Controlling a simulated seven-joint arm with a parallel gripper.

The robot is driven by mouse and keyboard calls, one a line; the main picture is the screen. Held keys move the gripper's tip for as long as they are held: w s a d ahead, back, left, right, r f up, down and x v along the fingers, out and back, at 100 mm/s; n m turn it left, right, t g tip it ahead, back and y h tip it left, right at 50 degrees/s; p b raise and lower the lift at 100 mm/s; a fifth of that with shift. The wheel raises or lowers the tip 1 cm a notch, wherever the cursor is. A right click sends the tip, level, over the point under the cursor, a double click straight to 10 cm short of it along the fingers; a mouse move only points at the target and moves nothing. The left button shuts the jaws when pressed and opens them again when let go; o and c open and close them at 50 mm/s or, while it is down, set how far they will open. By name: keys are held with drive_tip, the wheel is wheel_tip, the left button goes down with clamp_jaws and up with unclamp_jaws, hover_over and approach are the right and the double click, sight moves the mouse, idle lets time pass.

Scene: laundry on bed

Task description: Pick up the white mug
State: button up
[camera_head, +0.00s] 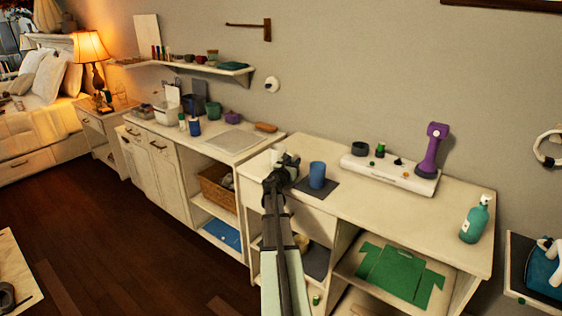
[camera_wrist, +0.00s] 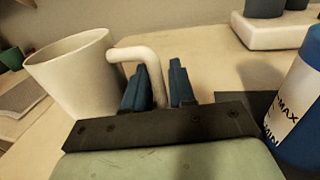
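The white mug (camera_wrist: 72,72) stands upright on the counter at the left of the wrist view, its handle (camera_wrist: 150,62) pointing toward my gripper. My gripper (camera_wrist: 159,80) has its two blue fingers apart, with the handle's outer part between them. A gap shows between the handle and the right finger; contact with the left finger is unclear. In the head view my gripper (camera_head: 280,174) is at the left part of the right-hand counter, and it and the arm hide most of the mug.
A blue cup (camera_head: 317,175) stands close to the right of my gripper on a dark mat (camera_head: 322,190); it also shows in the wrist view (camera_wrist: 300,95). Behind is a white base (camera_head: 390,173) bearing a purple device (camera_head: 431,150). A teal bottle (camera_head: 475,220) stands far right.

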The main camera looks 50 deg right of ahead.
drive_tip(key=shift+w+d, duration=0.15)
drive_tip(key=shift+d, duration=0.35)
drive_tip(key=shift+c, duration=0.2)
clamp_jaws()
